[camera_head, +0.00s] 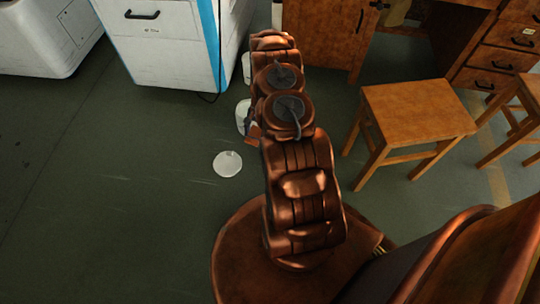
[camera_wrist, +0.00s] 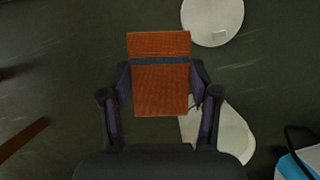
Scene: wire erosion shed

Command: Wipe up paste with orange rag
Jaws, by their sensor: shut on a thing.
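The orange rag (camera_wrist: 160,90), with a dark band across it, is held between the two fingers of my gripper (camera_wrist: 160,95) in the wrist view. My gripper is shut on it above the dark green floor. In the head view my arm hides most of the gripper; a small orange-brown bit (camera_head: 253,131) beside the arm may be the rag. A flat white round patch (camera_head: 227,163) lies on the floor, also at the top of the wrist view (camera_wrist: 212,18), with a small pale bit on it. I cannot tell whether it is paste or a lid.
A white rounded object (camera_head: 242,115), partly behind my arm, also shows beside the rag in the wrist view (camera_wrist: 232,132). A white-and-blue cabinet (camera_head: 165,45) stands behind. A wooden stool (camera_head: 418,108) and desk (camera_head: 330,35) are right. The floor at left is clear.

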